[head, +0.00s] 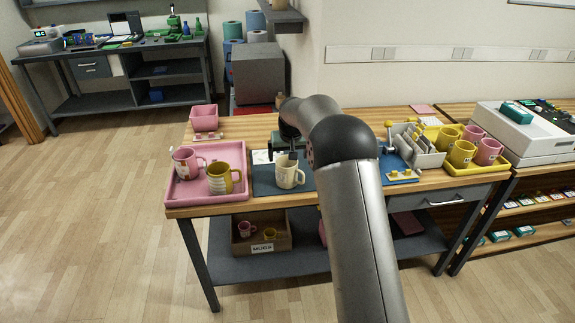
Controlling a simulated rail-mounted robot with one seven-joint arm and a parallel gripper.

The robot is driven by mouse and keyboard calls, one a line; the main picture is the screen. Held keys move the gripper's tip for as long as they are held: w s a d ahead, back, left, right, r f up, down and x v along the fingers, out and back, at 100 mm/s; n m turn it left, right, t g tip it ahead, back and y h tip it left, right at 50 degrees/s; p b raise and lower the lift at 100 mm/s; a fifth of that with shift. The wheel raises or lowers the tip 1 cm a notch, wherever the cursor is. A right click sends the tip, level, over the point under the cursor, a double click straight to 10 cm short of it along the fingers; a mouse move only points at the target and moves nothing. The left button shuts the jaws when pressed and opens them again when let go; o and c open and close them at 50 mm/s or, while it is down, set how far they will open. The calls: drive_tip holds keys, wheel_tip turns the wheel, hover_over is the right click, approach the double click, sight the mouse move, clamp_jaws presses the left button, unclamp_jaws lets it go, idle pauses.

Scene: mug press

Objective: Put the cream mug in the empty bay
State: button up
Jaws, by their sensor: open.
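The cream mug (289,173) stands upright on the blue mat (264,184) at the front of the workbench, its handle to the right. My gripper (291,153) points down just above and behind the mug. Its jaws are open; the fingers are small and dark here, and I cannot tell whether they touch the rim. I cannot make out an empty bay; my arm hides part of the bench.
A yellow tray (478,171) at the right holds several yellow and pink mugs. A grey-white rack (420,150) stands beside it. A pink bin (204,118) is at the back left. A labelled box (262,241) with two mugs sits on the lower shelf.

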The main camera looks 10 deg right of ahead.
drive_tip(key=s+r+g, duration=0.1)
drive_tip(key=s+r, duration=0.3)
drive_tip(key=s, duration=0.8)
drive_tip(key=s+r+g, duration=0.1)
drive_tip(key=s+r, duration=0.3)
drive_tip(key=s, duration=0.7)
drive_tip(key=s+f+g, duration=0.1)
drive_tip(key=s, duration=1.8)
drive_tip(key=shift+a+f, duration=0.25)
drive_tip(key=shift+f, duration=0.1)
drive_tip(key=shift+g, duration=0.6)
drive_tip(key=s, duration=0.2)
drive_tip(key=s+f, duration=0.1)
drive_tip(key=s, duration=0.2)
drive_tip(key=s+f, duration=0.1)
drive_tip(key=s, duration=0.1)
drive_tip(key=shift+s+f, duration=0.15)
drive_tip(key=shift+f, duration=0.05)
drive_tip(key=c, duration=0.7)
drive_tip(key=shift+s+f, duration=0.1)
drive_tip(key=shift+s, duration=0.05)
drive_tip(key=c, duration=0.9)
